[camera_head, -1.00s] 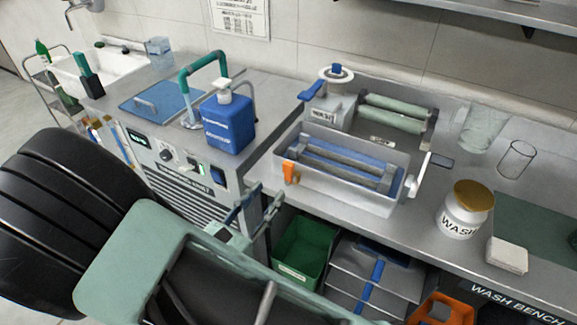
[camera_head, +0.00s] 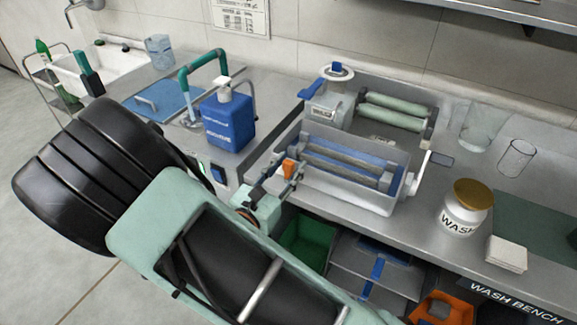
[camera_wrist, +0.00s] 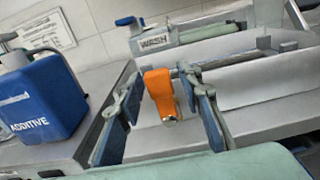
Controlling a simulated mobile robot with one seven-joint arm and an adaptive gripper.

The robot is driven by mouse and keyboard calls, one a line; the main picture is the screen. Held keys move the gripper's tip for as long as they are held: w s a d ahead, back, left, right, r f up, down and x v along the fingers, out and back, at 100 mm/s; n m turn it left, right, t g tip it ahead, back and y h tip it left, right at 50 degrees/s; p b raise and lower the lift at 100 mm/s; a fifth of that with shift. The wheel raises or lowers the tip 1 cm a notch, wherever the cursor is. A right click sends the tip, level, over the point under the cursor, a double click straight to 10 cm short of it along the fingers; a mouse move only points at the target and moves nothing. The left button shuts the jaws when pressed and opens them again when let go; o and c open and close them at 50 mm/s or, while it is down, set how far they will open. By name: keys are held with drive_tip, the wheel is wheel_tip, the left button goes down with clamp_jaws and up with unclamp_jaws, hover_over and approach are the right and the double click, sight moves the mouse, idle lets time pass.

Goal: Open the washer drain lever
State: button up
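The orange drain lever (camera_head: 288,168) is on the left front of the grey washer tank (camera_head: 345,192). In the wrist view the lever (camera_wrist: 160,88) points up, with a metal end at its bottom. My gripper (camera_head: 284,178) is at the tank's front left corner. It is open; in the wrist view its two blue-padded fingers (camera_wrist: 161,80) appear on either side of the lever, with gaps visible on both sides. I cannot tell whether the fingertips reach the lever's depth. In the head view the fingers partly cover the lever.
A blue additive jug (camera_head: 229,122) stands left of the tank. A roller unit (camera_head: 395,108) is behind it. A white wash jar (camera_head: 463,208) with a brown lid and a white stack (camera_head: 506,254) are to the right. A green bin (camera_head: 308,240) sits below the bench.

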clamp_jaws()
drive_tip(key=shift+a+r+p, duration=0.1)
drive_tip(key=shift+p, duration=0.25)
drive_tip(key=shift+w+a+r+n+p, duration=0.1)
drive_tip(key=shift+a+n+p, duration=0.05)
drive_tip(key=shift+n+p, duration=0.35)
drive_tip(key=shift+w+a+n+p, duration=0.1)
drive_tip(key=shift+n+p, duration=0.4)
drive_tip(key=shift+w+a+n+p, duration=0.2)
drive_tip(key=shift+a+n+p, duration=0.1)
drive_tip(key=shift+n+p, duration=0.55)
drive_tip(key=shift+w+a+f+n+p, duration=0.1)
drive_tip(key=shift+a+f+n+p, duration=0.1)
drive_tip(key=shift+n+p, duration=0.35)
drive_tip(key=shift+w+a+f+n+p, duration=0.1)
drive_tip(key=shift+a+f+n+p, duration=0.1)
drive_tip(key=shift+n, duration=0.5)
drive_tip(key=shift+w+a+f+n+p, duration=0.15)
drive_tip(key=shift+a+f+n+p, duration=0.15)
drive_tip(key=shift+n, duration=0.5)
drive_tip(key=shift+w+a+f+n+p, duration=0.15)
drive_tip(key=shift+n+p, duration=0.25)
drive_tip(key=shift+n, duration=0.4)
drive_tip(key=shift+f, duration=0.1)
